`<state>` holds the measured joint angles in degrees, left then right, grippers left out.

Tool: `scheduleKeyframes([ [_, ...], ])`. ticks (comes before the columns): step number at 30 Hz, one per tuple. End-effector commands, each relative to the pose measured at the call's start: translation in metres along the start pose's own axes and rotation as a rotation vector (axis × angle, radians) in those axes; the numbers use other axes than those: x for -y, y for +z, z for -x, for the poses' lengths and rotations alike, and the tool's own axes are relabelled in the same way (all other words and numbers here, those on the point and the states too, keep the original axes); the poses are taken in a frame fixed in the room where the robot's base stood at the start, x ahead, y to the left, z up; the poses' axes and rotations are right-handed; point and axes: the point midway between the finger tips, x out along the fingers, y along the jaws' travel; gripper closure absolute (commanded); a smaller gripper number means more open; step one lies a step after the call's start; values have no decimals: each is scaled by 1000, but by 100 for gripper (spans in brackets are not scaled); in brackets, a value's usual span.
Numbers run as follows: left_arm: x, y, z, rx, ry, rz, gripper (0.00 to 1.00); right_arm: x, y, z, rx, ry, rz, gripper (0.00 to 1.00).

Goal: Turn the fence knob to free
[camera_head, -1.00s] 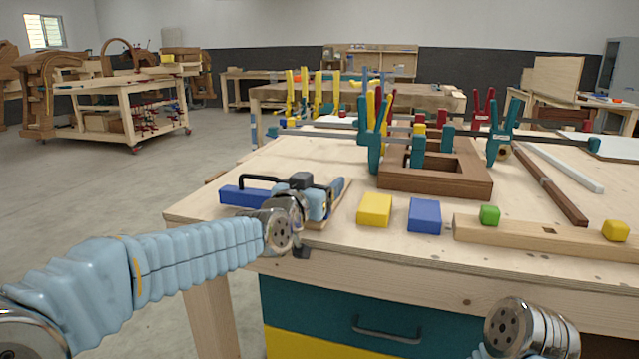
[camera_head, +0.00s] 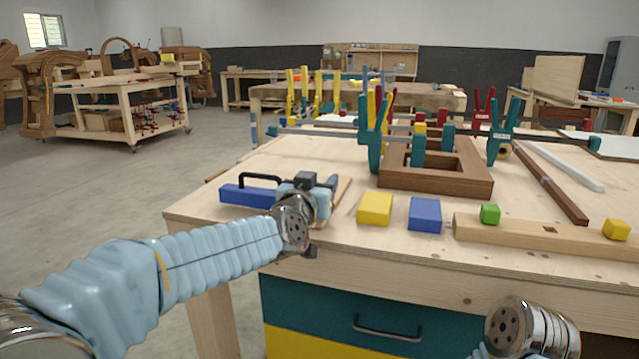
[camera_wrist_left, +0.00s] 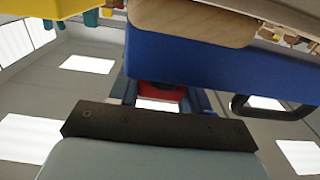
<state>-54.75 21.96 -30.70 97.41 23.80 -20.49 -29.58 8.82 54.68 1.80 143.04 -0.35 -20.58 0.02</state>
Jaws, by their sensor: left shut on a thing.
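The blue fence (camera_head: 246,195) with a black handle (camera_head: 258,178) lies near the bench's left front corner. It also shows large in the left wrist view (camera_wrist_left: 215,66). My left gripper (camera_head: 326,192) is at the fence's right end, low over the bench. In the left wrist view its blue fingers close around a small red part with a dark centre, seemingly the fence knob (camera_wrist_left: 160,91). The gripper hides the knob in the head view, and its turned position cannot be read. Of my right arm only the metal wrist shows, at the lower right; its gripper is out of frame.
The fence sits by a thin wooden board (camera_head: 343,190). A yellow block (camera_head: 375,209) and a blue block (camera_head: 425,215) stand just right of it. A drawer is below the bench top.

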Motion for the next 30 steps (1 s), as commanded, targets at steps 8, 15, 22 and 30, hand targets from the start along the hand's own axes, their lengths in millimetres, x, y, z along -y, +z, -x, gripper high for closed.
scheduleKeyframes([
  [8,0,1,0,3,-6,0,83,0,0,0,0,0,0,57],
  [15,0,1,0,2,-5,0,32,0,0,0,0,0,0,57],
  [22,0,0,2,1,-5,0,32,0,0,0,0,0,0,57],
  [30,-1,-2,46,-1,-2,5,32,1,0,2,0,0,0,57],
])
